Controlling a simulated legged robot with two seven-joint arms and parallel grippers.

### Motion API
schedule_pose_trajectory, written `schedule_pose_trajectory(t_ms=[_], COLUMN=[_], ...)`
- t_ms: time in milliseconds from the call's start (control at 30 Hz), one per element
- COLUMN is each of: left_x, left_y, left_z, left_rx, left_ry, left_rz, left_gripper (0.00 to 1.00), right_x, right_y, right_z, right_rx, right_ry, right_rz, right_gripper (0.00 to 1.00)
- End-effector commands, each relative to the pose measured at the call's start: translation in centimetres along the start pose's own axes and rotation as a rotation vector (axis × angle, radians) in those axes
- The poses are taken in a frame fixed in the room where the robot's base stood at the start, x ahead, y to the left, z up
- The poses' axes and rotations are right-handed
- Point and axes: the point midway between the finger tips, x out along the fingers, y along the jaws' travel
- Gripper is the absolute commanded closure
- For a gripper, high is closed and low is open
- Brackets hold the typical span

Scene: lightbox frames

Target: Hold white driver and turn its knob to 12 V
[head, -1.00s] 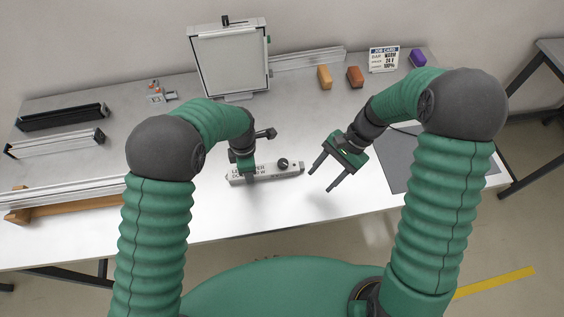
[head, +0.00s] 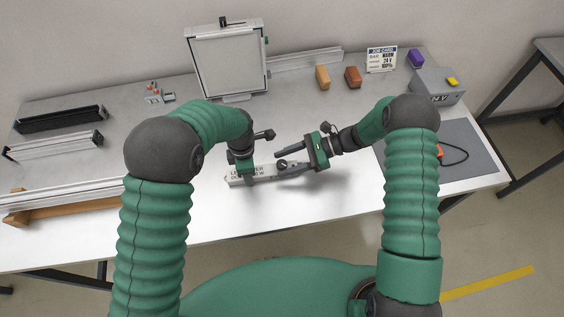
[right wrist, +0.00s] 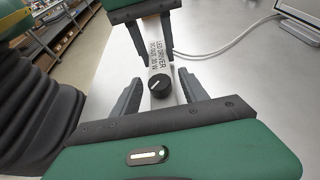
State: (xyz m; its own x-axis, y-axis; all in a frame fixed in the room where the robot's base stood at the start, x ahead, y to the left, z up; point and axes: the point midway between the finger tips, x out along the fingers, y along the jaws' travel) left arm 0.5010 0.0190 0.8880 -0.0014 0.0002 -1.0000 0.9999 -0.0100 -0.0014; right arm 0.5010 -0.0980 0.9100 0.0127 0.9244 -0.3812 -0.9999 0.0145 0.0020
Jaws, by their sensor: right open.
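The white driver (head: 262,173) lies on the table in front of me, with printed lettering on its top. Its round black knob (right wrist: 160,86) has a light pointer mark; the scale around it is too small to read. My left gripper (head: 244,173) is on the driver's left part, its fingers on both sides of the body in the right wrist view. My right gripper (head: 280,164) is open over the driver's right end. In the right wrist view its fingers (right wrist: 160,83) stand on either side of the knob, with gaps visible on both sides.
A job card (head: 381,60) stands at the back, beside orange (head: 322,77), brown (head: 352,77) and purple (head: 416,58) blocks. A framed panel (head: 226,60) stands behind the driver.

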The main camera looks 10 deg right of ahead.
Motion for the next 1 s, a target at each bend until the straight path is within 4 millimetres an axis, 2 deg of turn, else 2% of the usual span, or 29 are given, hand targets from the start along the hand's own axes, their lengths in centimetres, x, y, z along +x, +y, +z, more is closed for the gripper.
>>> schedule_pose_trajectory(t_ms=[133,367,733,1000], left_x=[0.02,0.01,0.00,-0.01], left_y=[0.00,0.00,-0.02,-0.03], left_z=[0.05,0.08,0.08,0.07], left_rx=[0.000,0.000,0.001,0.001], left_ry=[0.000,-0.001,-0.001,-0.001], left_rz=[0.000,0.000,0.000,0.000], left_gripper=[1.00,1.00,1.00,1.00], right_x=[1.02,1.09,1.07,1.05], right_y=[0.02,0.01,0.01,-0.02], right_z=[-0.05,-0.04,-0.02,0.00], right_rx=[0.000,-0.001,-0.001,0.002], right_ry=[0.002,0.002,0.002,0.001], right_rz=[0.000,0.000,0.000,-0.009], right_gripper=[0.48,0.50,0.98,1.00])
